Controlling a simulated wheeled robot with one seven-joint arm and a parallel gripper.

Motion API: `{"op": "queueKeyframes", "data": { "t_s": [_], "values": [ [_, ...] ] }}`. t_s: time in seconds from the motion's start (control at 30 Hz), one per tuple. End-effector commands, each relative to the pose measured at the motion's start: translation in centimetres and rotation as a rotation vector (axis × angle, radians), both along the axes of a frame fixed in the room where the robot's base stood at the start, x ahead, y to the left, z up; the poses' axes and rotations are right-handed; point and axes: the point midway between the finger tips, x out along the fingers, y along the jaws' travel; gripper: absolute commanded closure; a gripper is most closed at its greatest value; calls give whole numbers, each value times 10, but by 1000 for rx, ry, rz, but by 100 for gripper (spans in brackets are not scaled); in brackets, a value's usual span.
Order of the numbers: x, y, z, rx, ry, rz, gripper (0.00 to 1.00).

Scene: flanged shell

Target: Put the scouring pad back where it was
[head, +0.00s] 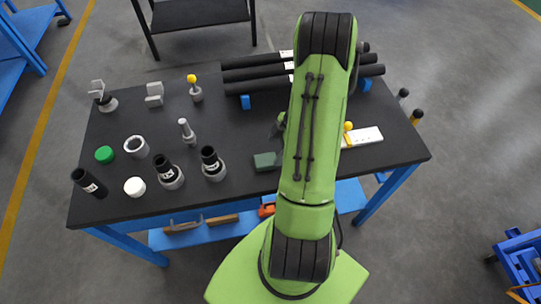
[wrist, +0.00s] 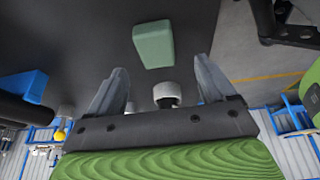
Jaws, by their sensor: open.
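The scouring pad, a green block (head: 265,161), lies on the black tabletop near its front edge, just left of my arm in the head view. In the wrist view the pad (wrist: 153,43) looks pale green and lies beyond the fingertips, clear of both fingers. My gripper (wrist: 160,72) is open, its two grey fingers spread with nothing gripped between them. In the head view my arm hides most of the gripper.
The black table (head: 235,139) holds black tubes (head: 255,73) at the back, a black fitting with a pale collar (head: 213,164) left of the pad, a green disc (head: 104,154) and a white plate (head: 362,137) at right.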

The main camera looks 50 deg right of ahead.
Motion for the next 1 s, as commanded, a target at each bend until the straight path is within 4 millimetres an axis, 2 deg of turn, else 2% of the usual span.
{"op": "queueKeyframes", "data": {
  "t_s": [0.03,0.1,0.27,0.37,0.47,0.57,0.67,0.77,0.83,0.9,1.0],
  "values": [
    [-3,-5,14,-5,-3,-2,17],
    [-7,-10,28,-3,-2,-2,17],
    [-11,-15,47,-1,-1,0,17],
    [-7,-10,61,-9,7,-13,17],
    [9,15,97,-41,37,-74,17],
    [21,61,146,-81,67,-190,17],
    [17,111,191,-112,70,-335,17],
    [-3,159,228,-117,40,-502,17],
    [-25,188,248,-98,6,-625,17],
    [-48,208,260,-59,-29,-741,17],
    [-75,223,269,8,-66,-872,17]
  ]
}}
